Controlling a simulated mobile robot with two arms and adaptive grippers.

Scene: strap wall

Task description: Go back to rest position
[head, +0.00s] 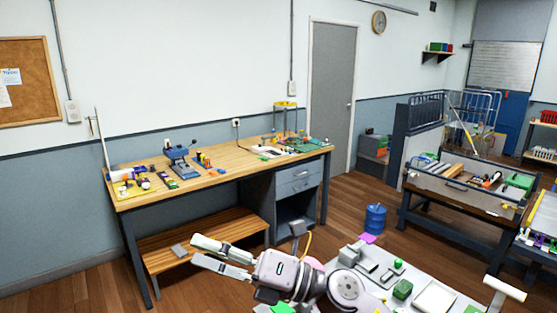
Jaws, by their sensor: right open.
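My right gripper (222,257) shows at the bottom middle of the head view. Its two pale fingers point left and stand apart, with nothing between them. It hangs in the air in front of the wooden bench (205,241) under the long worktable (225,165). My right arm runs from it toward the lower right, over the near edge of a pale table (420,275). My left gripper is not in the view.
The worktable holds a blue press (181,162) and several small items. The pale table at lower right carries grey and green blocks. A blue container (375,218) stands on the floor. A dark workbench (460,200) is at right. Bare floor (80,293) lies at lower left.

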